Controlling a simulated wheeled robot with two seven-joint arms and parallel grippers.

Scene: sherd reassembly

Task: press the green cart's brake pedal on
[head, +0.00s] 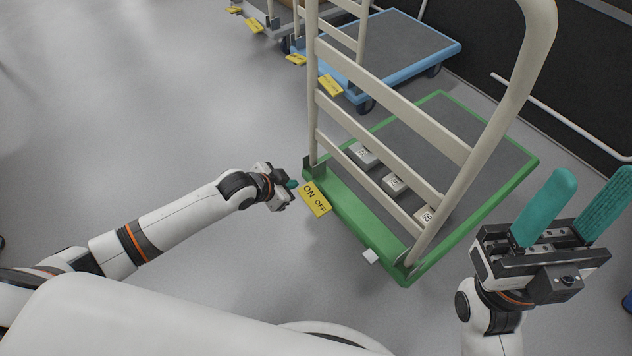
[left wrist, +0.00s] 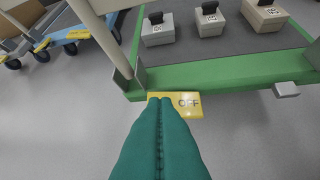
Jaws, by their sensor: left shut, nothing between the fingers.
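The green cart (head: 440,268) stands right of centre in the head view, with a cream ladder-like handle frame. Its yellow brake pedal (head: 314,198), marked ON and OFF, sticks out from the near-left edge. My left gripper (head: 291,185) is shut and empty, its teal fingertips at the ON end of the pedal. In the left wrist view the closed fingers (left wrist: 160,100) overlap the pedal (left wrist: 188,105) and hide the ON lettering; OFF still shows. I cannot tell whether they touch it. My right gripper (head: 548,212) is open and empty at the right, beside the cart.
Several grey weights (head: 394,184) sit on the green cart's deck. A white block (head: 370,256) is at its near edge. A blue cart (head: 400,50) with its own yellow pedal (head: 331,85) stands behind, with more carts beyond. The floor at left is clear.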

